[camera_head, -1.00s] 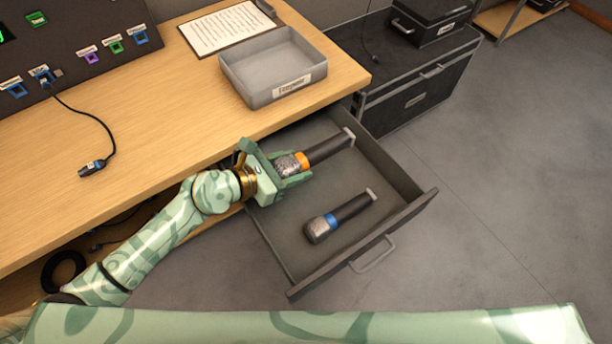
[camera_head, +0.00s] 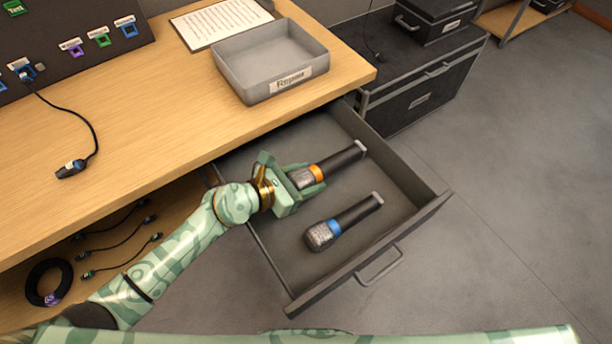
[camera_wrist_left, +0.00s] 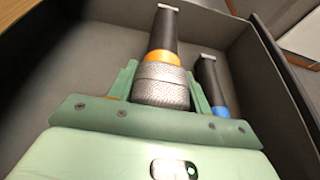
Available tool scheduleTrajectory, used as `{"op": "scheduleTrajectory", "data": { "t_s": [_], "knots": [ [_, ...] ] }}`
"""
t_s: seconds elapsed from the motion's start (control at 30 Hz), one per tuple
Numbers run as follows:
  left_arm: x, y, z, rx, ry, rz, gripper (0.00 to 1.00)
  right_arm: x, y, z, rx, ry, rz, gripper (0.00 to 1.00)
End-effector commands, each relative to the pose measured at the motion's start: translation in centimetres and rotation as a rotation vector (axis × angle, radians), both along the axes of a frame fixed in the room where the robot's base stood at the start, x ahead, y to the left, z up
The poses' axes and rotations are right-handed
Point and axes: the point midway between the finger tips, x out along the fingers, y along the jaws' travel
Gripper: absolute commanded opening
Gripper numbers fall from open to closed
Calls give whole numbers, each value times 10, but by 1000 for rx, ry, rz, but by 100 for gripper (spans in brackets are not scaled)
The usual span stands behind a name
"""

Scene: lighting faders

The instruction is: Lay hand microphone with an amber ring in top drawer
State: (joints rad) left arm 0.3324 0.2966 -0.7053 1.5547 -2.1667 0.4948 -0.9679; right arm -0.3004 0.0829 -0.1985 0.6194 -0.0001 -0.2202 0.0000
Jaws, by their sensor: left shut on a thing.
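The hand microphone with an amber ring (camera_head: 337,164) is at the upper part of the open top drawer (camera_head: 285,262). My left gripper (camera_head: 308,178) is shut on its silver mesh head, with the dark handle pointing away. The left wrist view shows the microphone (camera_wrist_left: 163,52) between the two fingers (camera_wrist_left: 163,90), over the drawer floor. I cannot tell whether the microphone touches the floor. A second microphone with a blue ring (camera_head: 334,226) lies in the drawer beside it, and also shows in the wrist view (camera_wrist_left: 211,85). My right gripper is not in view.
A grey labelled tray (camera_head: 228,77) and a printed sheet (camera_head: 215,22) are on the wooden desk (camera_head: 150,110). A cable with a connector (camera_head: 72,168) lies on the desk. Cables and a black coil (camera_head: 34,285) sit below. Black cases (camera_head: 415,95) stand beyond the drawer.

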Motion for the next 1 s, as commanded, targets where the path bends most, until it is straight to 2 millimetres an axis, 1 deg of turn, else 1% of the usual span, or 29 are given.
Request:
{"op": "scheduleTrajectory", "data": {
  "t_s": [0.23,0.37,0.4,0.43,0.47,0.73,0.77,0.87,1.0],
  "knots": [
    [0,0,-9,-1,1,0,18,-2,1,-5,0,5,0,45],
    [0,0,-9,-1,-1,1,18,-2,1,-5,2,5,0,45],
    [0,0,-9,0,0,0,57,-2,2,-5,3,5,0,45],
    [0,0,-9,0,0,0,66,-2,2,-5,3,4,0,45],
    [0,0,-9,0,0,0,71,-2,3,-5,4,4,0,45],
    [0,0,-8,0,0,0,71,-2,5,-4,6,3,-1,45],
    [0,0,-7,0,0,0,71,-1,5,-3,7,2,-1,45],
    [0,0,6,0,-3,0,71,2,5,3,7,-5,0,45],
    [-14,23,17,5,-2,1,71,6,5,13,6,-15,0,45]
  ]
}}
